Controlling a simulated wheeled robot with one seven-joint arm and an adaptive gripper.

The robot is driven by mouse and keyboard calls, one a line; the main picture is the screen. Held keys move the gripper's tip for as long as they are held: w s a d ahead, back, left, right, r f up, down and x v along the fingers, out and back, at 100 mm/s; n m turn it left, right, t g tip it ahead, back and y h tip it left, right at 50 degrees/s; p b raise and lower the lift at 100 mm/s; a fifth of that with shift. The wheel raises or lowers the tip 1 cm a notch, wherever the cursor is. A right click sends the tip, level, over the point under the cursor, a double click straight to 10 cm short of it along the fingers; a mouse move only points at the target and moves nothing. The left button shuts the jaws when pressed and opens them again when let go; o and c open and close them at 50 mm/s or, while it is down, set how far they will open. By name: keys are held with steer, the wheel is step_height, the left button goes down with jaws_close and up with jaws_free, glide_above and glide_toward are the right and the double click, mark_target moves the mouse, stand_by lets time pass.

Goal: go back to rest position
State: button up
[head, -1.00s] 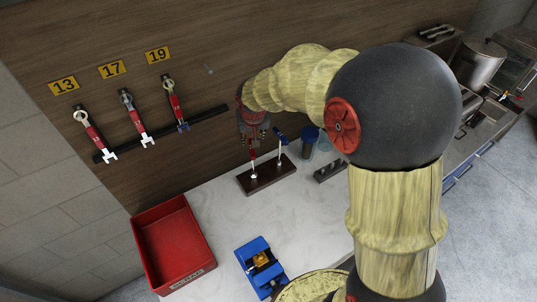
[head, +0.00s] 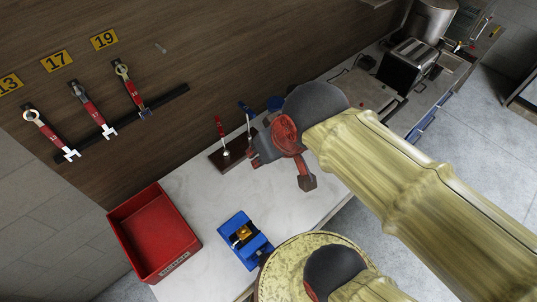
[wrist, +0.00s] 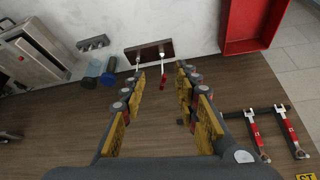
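My gripper (head: 284,168) is above the counter's back part in the head view, right of the dark stand with upright tools. In the wrist view my gripper (wrist: 159,74) shows both fingers spread apart with an empty gap between them. Nothing is held. The dark stand (wrist: 150,60), with a red-handled and a blue-handled tool standing in it, is seen beyond the fingertips. My arm hides part of the counter in the head view.
A red bin (head: 152,232) and a blue vise (head: 245,240) with a yellowish piece stand on the counter. Wrenches hang on a wall rail (head: 172,101) at left. A toaster (head: 408,65) and a steel pot (head: 432,20) are at back right. The counter between bin and stand is clear.

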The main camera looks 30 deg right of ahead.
steer(key=shift+s, duration=0.6)
steer(key=shift+f, duration=0.15)
